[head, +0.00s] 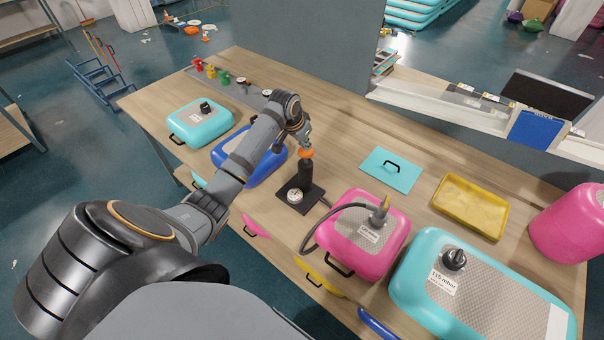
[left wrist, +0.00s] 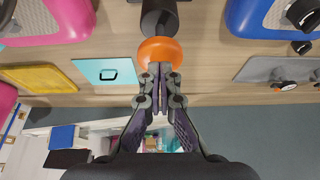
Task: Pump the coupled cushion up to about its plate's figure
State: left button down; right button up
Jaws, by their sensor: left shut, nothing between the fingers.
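The pink cushion (head: 345,258) lies on the bench with a grey hose (head: 315,228) coupled to its top valve (head: 379,215). Its plate (head: 369,235) is too small to read. The hose leads to a black upright pump (head: 306,175) with an orange knob (head: 306,153) on top. A round gauge (head: 295,196) sits at the pump's base; its needle cannot be read. My left gripper (head: 305,140) is shut and empty, with its fingertips at the orange knob. In the left wrist view the shut fingertips (left wrist: 160,70) meet or overlap the knob (left wrist: 160,50); contact is unclear. My right gripper is out of view.
A large turquoise cushion (head: 500,300) marked 115 mbar lies right of the pink one. A blue cushion (head: 262,172) and a smaller turquoise cushion (head: 200,128) lie left. A turquoise panel (head: 404,160) and a yellow tray (head: 462,204) lie behind. A grey divider (head: 290,40) stands at the back.

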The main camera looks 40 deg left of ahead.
pick_arm(q)
jog(key=shift+r, duration=2.45)
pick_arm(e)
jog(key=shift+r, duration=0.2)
pick_arm(q)
jog(key=shift+r, duration=2.5)
